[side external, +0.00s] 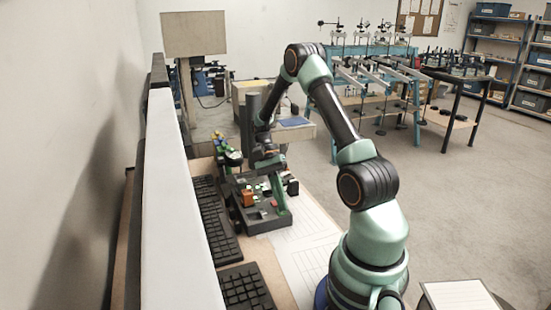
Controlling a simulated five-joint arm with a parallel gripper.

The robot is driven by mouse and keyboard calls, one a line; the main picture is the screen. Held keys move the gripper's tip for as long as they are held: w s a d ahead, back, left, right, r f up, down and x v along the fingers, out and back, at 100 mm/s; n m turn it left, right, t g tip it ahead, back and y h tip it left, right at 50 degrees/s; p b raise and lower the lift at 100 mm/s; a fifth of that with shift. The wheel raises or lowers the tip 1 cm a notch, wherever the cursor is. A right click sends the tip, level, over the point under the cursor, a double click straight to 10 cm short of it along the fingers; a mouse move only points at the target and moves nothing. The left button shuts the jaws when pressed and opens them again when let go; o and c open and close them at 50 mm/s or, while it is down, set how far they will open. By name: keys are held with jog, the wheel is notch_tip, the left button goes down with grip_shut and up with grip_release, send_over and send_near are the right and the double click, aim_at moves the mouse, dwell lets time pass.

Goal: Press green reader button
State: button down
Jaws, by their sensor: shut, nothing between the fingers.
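A dark reader-like device (268,224) stands on the bench left of the picture's middle, with small coloured parts on its top. An orange block (247,198) and a small red part (273,204) show on it. Green parts show around the device, but I cannot tell which of them is the reader button. My gripper (268,166) is just above the back part of the device, pointing down, shut and empty. It is small and dark here, so any contact with the device cannot be made out.
Black keyboards (217,222) lie left of the device along a white panel (178,200). Green and yellow items (226,148) stand behind it. A lined white sheet (303,240) lies to its right. A post-mounted panel (194,33) rises behind the bench.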

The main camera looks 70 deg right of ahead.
jog(key=shift+r, duration=0.8)
jog(key=shift+r, duration=2.5)
jog(key=w+a+r+n+t+h, duration=0.1)
jog(key=a+r+n+t, duration=0.4)
jog(key=a, duration=0.5)
jog(key=w+a+r+n+t+h, duration=0.2)
jog(key=a+r+n+t, duration=0.4)
jog(key=a+r+n, duration=0.3)
jog(key=shift+a+n+h, duration=0.9)
jog(key=shift+a+n, duration=0.15)
jog(key=shift+n, duration=0.35)
